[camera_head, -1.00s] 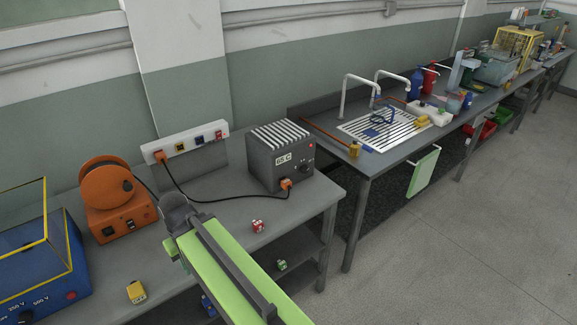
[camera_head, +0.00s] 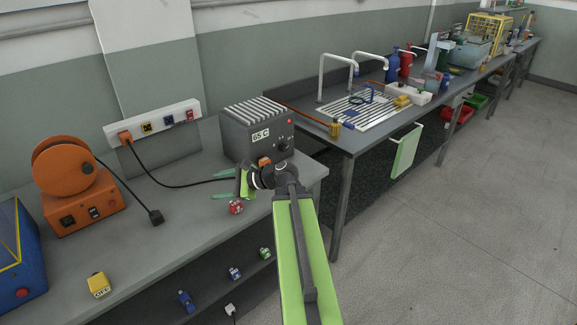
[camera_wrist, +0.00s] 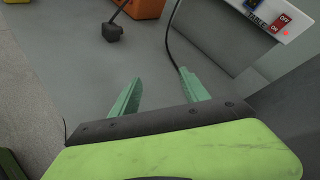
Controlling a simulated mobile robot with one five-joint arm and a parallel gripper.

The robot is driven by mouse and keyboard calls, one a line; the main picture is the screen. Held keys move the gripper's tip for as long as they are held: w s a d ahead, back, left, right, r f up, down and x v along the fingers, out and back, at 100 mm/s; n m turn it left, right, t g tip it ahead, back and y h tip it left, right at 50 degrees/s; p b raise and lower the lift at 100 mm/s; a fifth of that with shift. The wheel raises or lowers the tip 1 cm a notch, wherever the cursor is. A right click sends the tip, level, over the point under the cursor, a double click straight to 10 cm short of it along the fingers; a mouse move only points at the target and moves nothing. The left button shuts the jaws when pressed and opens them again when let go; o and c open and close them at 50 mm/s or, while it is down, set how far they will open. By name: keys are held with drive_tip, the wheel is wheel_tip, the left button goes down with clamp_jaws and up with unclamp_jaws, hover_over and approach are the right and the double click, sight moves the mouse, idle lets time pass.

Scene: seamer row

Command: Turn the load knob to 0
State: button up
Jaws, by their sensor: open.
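No knob in view carries a readable load label. A dark knob (camera_head: 282,146) is on the front of the grey finned box (camera_head: 243,140), which shows "65 C" and a red light. My gripper (camera_head: 222,184) is in front of the box's lower left, above the bench, with its green fingers pointing left, away from the knob. It is open and empty; the fingers also show apart in the wrist view (camera_wrist: 160,90). The orange reel unit (camera_head: 84,207) has small dark controls on its front. The blue box (camera_head: 30,265) is cut off at the left edge.
A white socket strip (camera_head: 155,122) is on the wall, with a cord to the grey box. A black plug (camera_head: 156,216) lies on the bench. A red cube (camera_head: 236,207) is just below my gripper and a yellow block (camera_head: 98,284) is near the front edge.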

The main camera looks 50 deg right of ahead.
sight(286, 148)
drive_tip(key=s+d+m+t+h+b, duration=0.1)
drive_tip(key=s+d+m, duration=0.1)
drive_tip(key=d, duration=0.3)
drive_tip(key=s+d+f+m+t+h+b, duration=0.1)
drive_tip(key=s+d+m+b, duration=0.1)
drive_tip(key=d, duration=0.4)
drive_tip(key=s+d+f+m+t+h+b, duration=0.1)
drive_tip(key=s+d+t, duration=0.1)
drive_tip(key=s+d, duration=0.2)
drive_tip(key=shift+d+m, duration=0.4)
drive_tip(key=shift+d, duration=0.75)
drive_tip(key=s+d+r+m+t+h+b, duration=0.25)
drive_tip(key=s+d+m+h, duration=0.25)
drive_tip(key=s+d, duration=0.6)
drive_tip(key=w, duration=0.6)
drive_tip(key=w+d, duration=0.1)
drive_tip(key=w, duration=0.5)
drive_tip(key=w+d, duration=0.1)
drive_tip(key=w, duration=0.5)
drive_tip(key=shift+w+f, duration=0.2)
drive_tip(key=shift+f, duration=0.15)
drive_tip(key=shift+c, duration=0.2)
